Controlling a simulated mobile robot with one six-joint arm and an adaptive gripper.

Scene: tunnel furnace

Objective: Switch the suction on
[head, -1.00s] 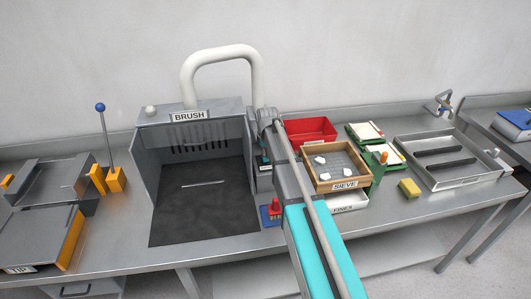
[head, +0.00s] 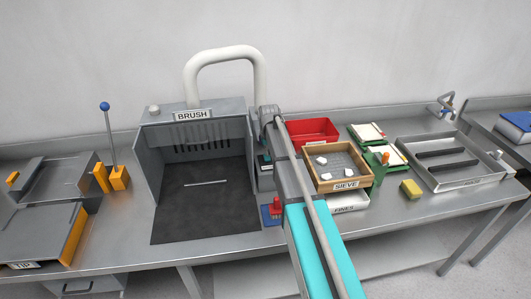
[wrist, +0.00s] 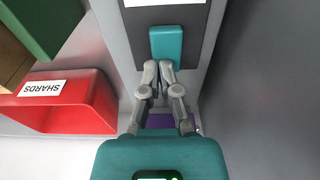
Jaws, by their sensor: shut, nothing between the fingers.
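In the wrist view a teal rocker-like switch (wrist: 166,43) sits on a dark plate with a white label, cut off at the top edge. My gripper (wrist: 158,66) is shut and empty. Its fingertips are at the lower edge of the teal switch; I cannot tell whether they touch it. In the head view the grey BRUSH hood (head: 150,165) with its white hose (head: 222,53) stands left of my arm. My arm hides much of the narrow strip right of the hood, and the fingertips cannot be made out there.
A red bin (head: 313,129), labelled SHARDS in the wrist view (wrist: 75,115), stands right of my arm. The wooden SIEVE box (head: 344,185), yellow sponge (head: 411,189) and metal tray (head: 462,184) are farther right. A blue-knobbed lever (head: 110,145) stands left of the hood.

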